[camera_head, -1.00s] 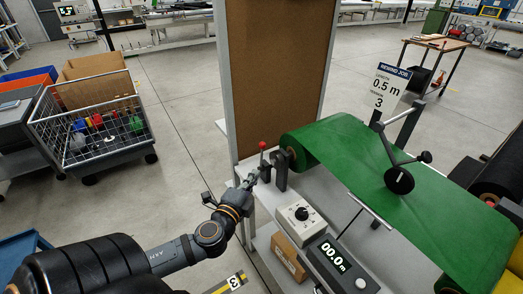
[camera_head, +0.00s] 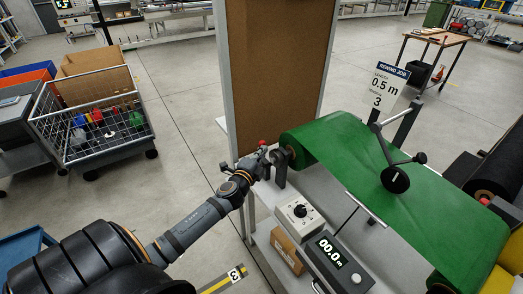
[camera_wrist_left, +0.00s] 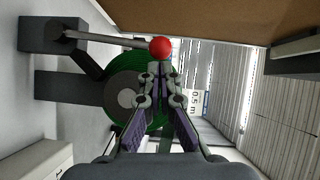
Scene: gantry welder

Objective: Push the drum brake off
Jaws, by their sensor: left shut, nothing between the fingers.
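The drum brake is a lever with a red knob (camera_head: 262,143) beside the dark bracket (camera_head: 279,167) at the left end of the green roll. My left gripper (camera_head: 262,156) is at the lever, just below the knob, and hides most of the lever in the head view. In the left wrist view the red knob (camera_wrist_left: 160,47) shows just beyond the shut, empty fingertips (camera_wrist_left: 160,72). The lever's arm (camera_wrist_left: 100,40) runs left from the knob to a grey block. Whether the fingers touch the lever I cannot tell. My right gripper is out of view.
A green sheet (camera_head: 400,195) runs right from the roll. A dial box (camera_head: 299,213) and a counter reading 00.0 m (camera_head: 335,262) stand in front. A brown panel (camera_head: 272,75) rises behind the lever. A wire cart (camera_head: 95,130) stands at the left.

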